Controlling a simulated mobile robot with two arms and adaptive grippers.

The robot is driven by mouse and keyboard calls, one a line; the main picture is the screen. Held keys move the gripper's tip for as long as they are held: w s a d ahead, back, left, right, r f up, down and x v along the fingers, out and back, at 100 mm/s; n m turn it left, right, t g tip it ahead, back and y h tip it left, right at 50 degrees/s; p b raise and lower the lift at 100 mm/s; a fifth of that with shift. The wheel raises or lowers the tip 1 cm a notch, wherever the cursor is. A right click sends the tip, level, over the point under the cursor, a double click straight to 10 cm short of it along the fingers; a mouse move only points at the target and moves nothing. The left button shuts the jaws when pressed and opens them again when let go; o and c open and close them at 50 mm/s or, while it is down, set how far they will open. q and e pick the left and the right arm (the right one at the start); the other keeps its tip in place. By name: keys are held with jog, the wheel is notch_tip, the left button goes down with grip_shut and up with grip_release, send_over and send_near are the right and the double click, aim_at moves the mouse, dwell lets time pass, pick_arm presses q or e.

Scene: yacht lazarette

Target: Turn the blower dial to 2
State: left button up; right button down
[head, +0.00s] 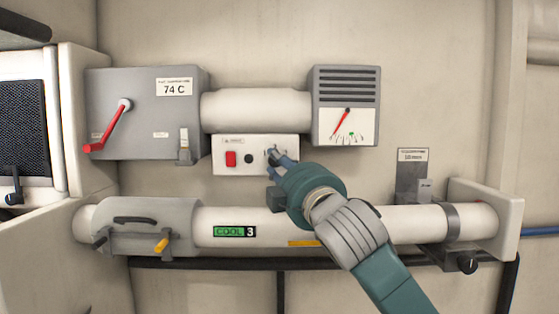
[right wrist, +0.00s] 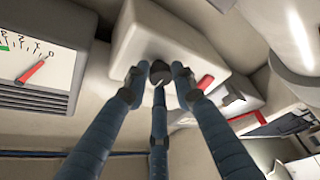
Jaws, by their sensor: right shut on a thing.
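The blower dial (right wrist: 160,72) is a small dark knob with a pale pointer mark on the white control box (head: 226,162). In the right wrist view the fingers of my right gripper (head: 277,156) close around it from several sides. In the head view the fingers largely cover the dial, so its numbers and setting cannot be read. The control box also shows in the right wrist view (right wrist: 150,25), with a red switch (head: 231,159) and a black round button (head: 249,159) on it. My left gripper is not in view.
A gauge box (head: 345,78) with a red needle stands above right. A grey box (head: 140,130) with a red lever and a "74 C" label is at left. A white pipe (head: 400,222) with a "COOL 3" label runs below my right gripper.

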jog(key=shift+f, duration=0.1)
jog(key=c, duration=1.5)
grip_release()
jog(key=shift+w, duration=0.1)
jog(key=shift+o, duration=0.2)
jog(key=v, duration=1.2)
